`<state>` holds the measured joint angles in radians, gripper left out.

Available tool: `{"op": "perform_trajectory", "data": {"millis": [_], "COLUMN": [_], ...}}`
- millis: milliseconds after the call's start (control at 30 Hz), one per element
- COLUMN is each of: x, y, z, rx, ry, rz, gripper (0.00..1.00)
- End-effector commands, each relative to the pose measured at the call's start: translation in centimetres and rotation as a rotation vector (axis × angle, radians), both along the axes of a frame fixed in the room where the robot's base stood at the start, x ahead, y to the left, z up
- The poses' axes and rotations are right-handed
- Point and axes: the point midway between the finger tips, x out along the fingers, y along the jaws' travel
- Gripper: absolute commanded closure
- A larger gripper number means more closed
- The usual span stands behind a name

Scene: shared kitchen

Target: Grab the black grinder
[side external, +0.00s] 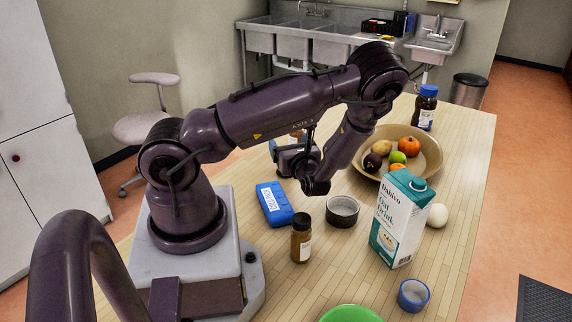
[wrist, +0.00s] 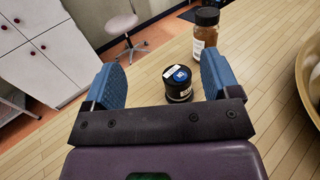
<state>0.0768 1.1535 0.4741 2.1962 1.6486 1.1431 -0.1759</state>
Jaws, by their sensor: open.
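In the wrist view, a short black cylindrical thing with a blue-and-white marked top (wrist: 178,82), which looks like the black grinder, stands on the wooden table. My gripper (wrist: 162,66) is open, with blue fingers on either side of the line of view to it. The grinder shows between the fingers, nearer the right one; whether it is actually inside the jaws cannot be told. In the side view my gripper (side external: 290,153) is low over the table's far side, partly behind my arm. I cannot make out the grinder there; the gripper and arm seem to hide it.
A brown-filled jar (wrist: 206,32) stands just beyond the right finger. In the side view, a fruit bowl (side external: 428,150), grey dish (side external: 342,211), blue box (side external: 273,204), dark-capped bottle (side external: 301,240), oat drink carton (side external: 397,220) and blue cup (side external: 413,295) surround my arm.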

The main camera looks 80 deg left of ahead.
Motion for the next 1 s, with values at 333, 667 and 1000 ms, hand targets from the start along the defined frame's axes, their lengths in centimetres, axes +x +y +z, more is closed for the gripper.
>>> {"op": "perform_trajectory", "data": {"millis": [333, 667, 1000], "x": [1.0, 0.8, 0.5], "y": [0.1, 1.9, 5.4], "z": [-4.0, -7.9, -7.9], "rx": [0.004, 0.006, 0.005], "ry": [0.000, -0.006, -0.005], "rz": [-0.055, -0.050, -0.049], "gripper": [0.18, 0.18, 0.18]}}
